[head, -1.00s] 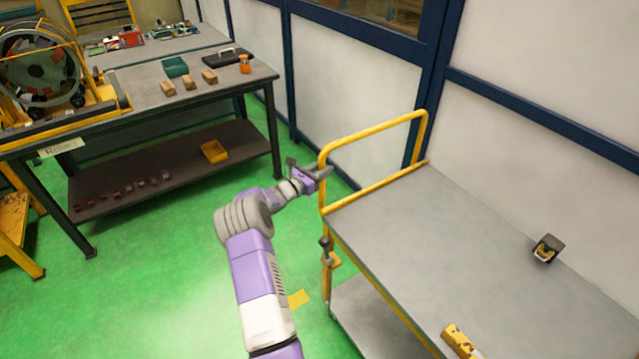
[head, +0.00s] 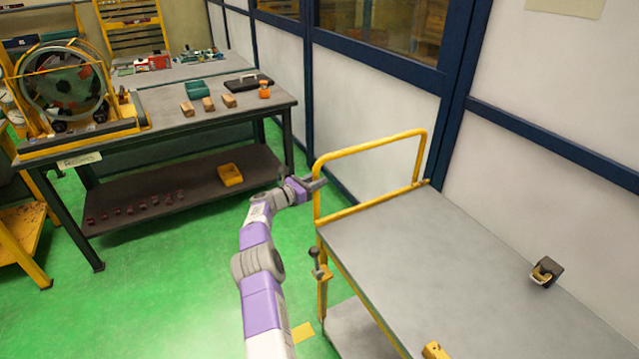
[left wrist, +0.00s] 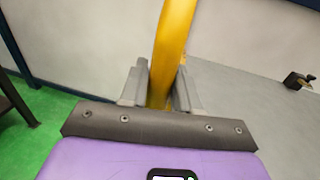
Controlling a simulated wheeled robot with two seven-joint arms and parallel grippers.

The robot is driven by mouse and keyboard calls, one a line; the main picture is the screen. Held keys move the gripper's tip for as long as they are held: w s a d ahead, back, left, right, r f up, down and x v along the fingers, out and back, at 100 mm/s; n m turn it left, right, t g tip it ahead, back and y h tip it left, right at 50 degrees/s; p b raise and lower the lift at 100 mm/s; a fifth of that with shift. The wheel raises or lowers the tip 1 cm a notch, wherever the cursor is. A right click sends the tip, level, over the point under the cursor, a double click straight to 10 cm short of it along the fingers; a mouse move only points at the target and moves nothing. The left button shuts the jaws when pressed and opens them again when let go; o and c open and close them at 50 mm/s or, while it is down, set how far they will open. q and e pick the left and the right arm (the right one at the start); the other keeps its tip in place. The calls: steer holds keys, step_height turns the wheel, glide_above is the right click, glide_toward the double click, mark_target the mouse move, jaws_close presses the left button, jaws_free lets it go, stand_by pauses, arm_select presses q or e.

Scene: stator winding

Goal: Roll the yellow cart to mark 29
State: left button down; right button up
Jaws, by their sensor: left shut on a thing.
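The yellow cart has a grey top deck (head: 430,250) and a yellow push-handle frame (head: 370,146) at its far left end. My left gripper (head: 317,185) is shut on the left upright of that handle. In the left wrist view the yellow bar (left wrist: 172,50) runs between the two grey fingers of the left gripper (left wrist: 160,90). My right gripper is in neither view. No mark with the number 29 can be read; a yellow patch (head: 303,332) lies on the green floor beside the cart.
A workbench (head: 150,112) with wooden blocks, a green box and a stator rig (head: 66,88) stands at the left. A panelled wall (head: 375,110) runs behind the cart. Green floor is open left of the cart.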

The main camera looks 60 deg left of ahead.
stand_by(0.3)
arm_select(q)
steer(key=c, duration=1)
jaws_free()
steer(key=shift+o, duration=0.2)
steer(key=s+p, duration=0.1)
steer(key=s, duration=0.6)
steer(key=shift+s+d, duration=0.3)
steer(key=shift+d, duration=0.05)
steer(key=shift+w+d+p, duration=0.1)
steer(key=shift+p, duration=0.2)
